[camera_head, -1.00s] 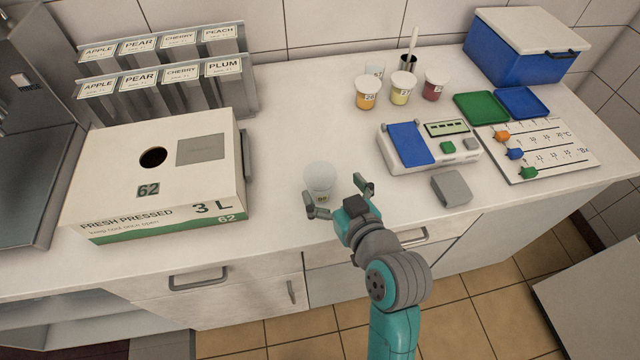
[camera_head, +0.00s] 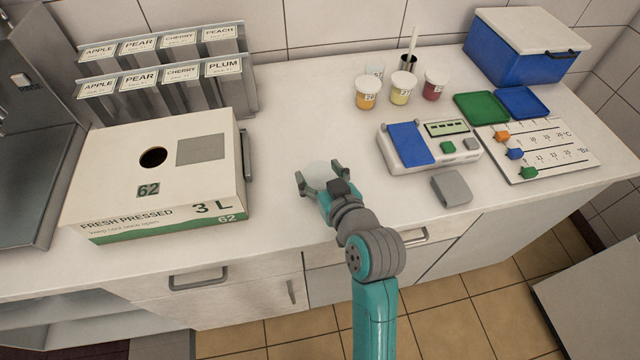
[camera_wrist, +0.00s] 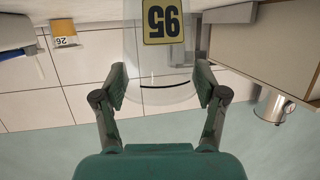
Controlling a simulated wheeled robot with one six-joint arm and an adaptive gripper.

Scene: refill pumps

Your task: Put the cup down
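The clear, empty-looking cup (camera_head: 317,171) is over the near part of the counter, right of the juice box. My gripper (camera_head: 318,175) is around it, one finger on each side, and appears shut on it. In the wrist view the cup (camera_wrist: 162,66) is upside down in the picture, with a yellow number label and a dark line. The fingertips (camera_wrist: 161,86) lie at its sides. My gripper hides the cup's lower part in the head view, so I cannot tell whether its base touches the counter (camera_head: 290,110).
The juice box (camera_head: 205,150) stands to the left. A blue-and-white device (camera_head: 408,143) and a grey block (camera_head: 451,189) are to the right. Several small cups, one of them orange (camera_head: 366,98), stand behind. The counter between box and device is mostly clear.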

